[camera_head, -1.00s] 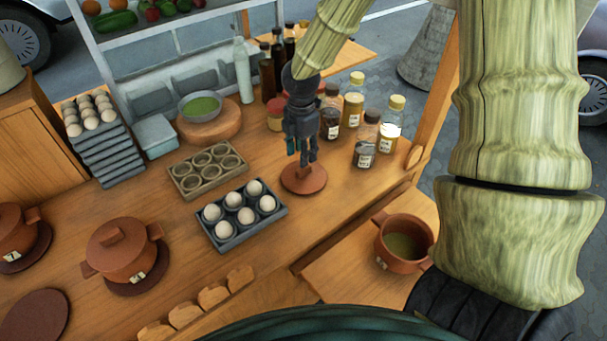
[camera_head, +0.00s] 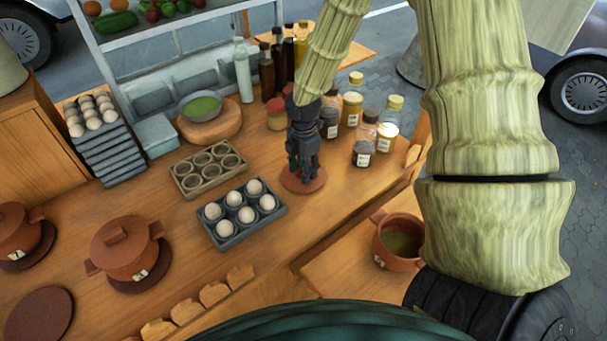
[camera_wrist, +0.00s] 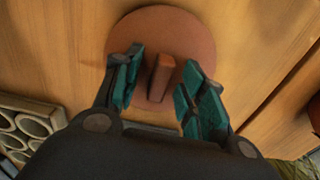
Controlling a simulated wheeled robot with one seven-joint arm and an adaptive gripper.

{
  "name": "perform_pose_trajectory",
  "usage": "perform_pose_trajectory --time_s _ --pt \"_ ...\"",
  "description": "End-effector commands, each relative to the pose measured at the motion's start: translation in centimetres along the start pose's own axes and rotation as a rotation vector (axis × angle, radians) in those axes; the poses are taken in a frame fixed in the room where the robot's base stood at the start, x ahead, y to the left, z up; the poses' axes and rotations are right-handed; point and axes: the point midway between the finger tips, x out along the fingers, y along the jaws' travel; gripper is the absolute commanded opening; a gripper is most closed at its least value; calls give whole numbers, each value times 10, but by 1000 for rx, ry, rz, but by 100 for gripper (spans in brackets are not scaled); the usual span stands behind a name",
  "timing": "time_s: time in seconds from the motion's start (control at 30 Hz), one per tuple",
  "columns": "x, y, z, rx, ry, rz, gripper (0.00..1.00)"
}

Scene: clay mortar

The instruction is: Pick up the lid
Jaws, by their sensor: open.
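The lid (camera_head: 312,187) is a round, flat reddish-brown clay disc lying on the wooden counter. In the head view my gripper (camera_head: 303,176) is right above it, pointing down and covering much of it. In the wrist view the lid (camera_wrist: 193,37) shows its raised bar handle (camera_wrist: 160,78) between my two teal finger pads. My gripper (camera_wrist: 158,90) is open, with a gap on each side of the handle. An open clay pot (camera_head: 402,242) with greenish contents stands on the lower shelf at the right.
A grey tray of eggs (camera_head: 229,241) and an empty cup tray (camera_head: 181,184) sit left of my gripper. Spice jars (camera_head: 361,153) and bottles (camera_head: 268,76) stand close behind it. Lidded pots (camera_head: 127,262) are at the front left.

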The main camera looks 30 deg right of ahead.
Motion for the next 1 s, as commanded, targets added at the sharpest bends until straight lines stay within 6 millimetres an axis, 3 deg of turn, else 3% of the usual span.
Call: perform_pose_trajectory --time_s 0.17,0.37,0.77,1.0 --pt "0 0 0 0 0 0 37" --pt "0 0 0 0 0 0 1" --pt "-2 0 0 1 0 0 0" --pt "-22 0 0 2 1 2 0"
